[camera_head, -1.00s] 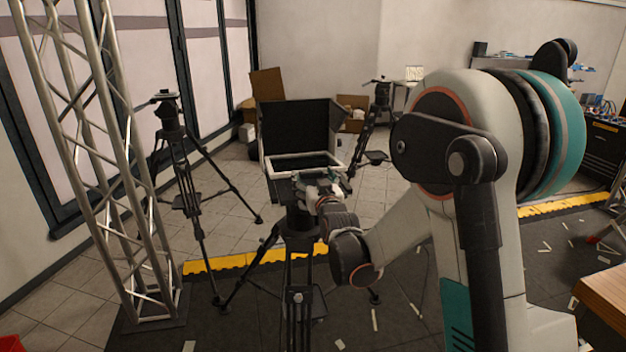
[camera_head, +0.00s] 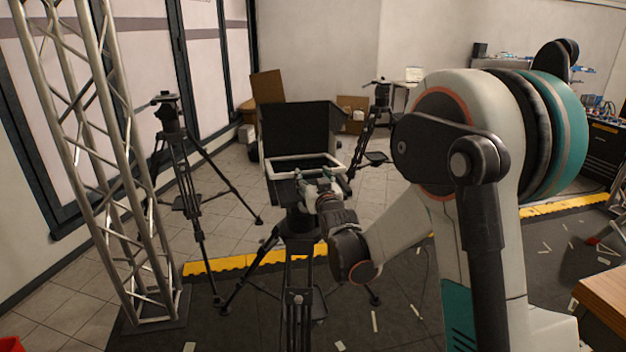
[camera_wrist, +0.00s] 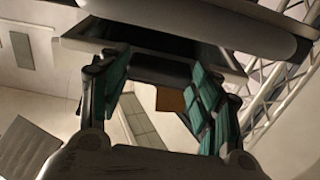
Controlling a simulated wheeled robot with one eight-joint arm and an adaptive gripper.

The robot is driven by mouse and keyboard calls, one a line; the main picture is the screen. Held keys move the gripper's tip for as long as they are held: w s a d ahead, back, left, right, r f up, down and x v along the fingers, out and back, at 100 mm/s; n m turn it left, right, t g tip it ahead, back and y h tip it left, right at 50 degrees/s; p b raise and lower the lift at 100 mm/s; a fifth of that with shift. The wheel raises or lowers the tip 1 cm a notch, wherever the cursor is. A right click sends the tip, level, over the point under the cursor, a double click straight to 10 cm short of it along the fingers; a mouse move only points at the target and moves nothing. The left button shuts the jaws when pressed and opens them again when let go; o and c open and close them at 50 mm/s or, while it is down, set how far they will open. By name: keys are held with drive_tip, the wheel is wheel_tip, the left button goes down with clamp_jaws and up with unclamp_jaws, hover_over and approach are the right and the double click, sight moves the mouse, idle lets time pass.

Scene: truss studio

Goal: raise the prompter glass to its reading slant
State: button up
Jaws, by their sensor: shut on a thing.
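The prompter stands on a black tripod in the head view, with a dark hood (camera_head: 298,130) upright at its back. Its glass (camera_head: 318,162) sits in a pale frame (camera_head: 283,166) in front of the hood, lying at a low slant. My gripper (camera_head: 312,185) is at the frame's near edge, shut on it; my wrist hides part of the contact. In the wrist view the teal-padded fingers of my gripper (camera_wrist: 155,75) reach up to the frame (camera_wrist: 85,44), which crosses above them. The exact grip point is hard to see there.
A metal truss tower (camera_head: 95,170) stands at left, with a second tripod (camera_head: 180,170) behind it. Another tripod (camera_head: 376,130) and cardboard boxes (camera_head: 352,108) stand behind the prompter. A wooden table corner (camera_head: 606,295) is at the lower right. Small strips litter the dark floor.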

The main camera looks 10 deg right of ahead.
drive_tip(key=shift+w+r+g+p, duration=0.15)
drive_tip(key=shift+r+g+p, duration=0.1)
drive_tip(key=shift+r+p, duration=0.45)
drive_tip(key=shift+w+r+g+p, duration=0.15)
drive_tip(key=shift+r+g+p, duration=0.1)
drive_tip(key=shift+r+p, duration=0.4)
drive_tip(key=w+r+g+p, duration=0.5)
drive_tip(key=r+p, duration=0.4)
drive_tip(key=r, duration=0.2)
drive_tip(key=shift+w+g+p, duration=0.35)
drive_tip(key=shift+w+g, duration=0.05)
drive_tip(key=shift+w, duration=0.25)
drive_tip(key=o, duration=1.5)
drive_tip(key=v, duration=1.2)
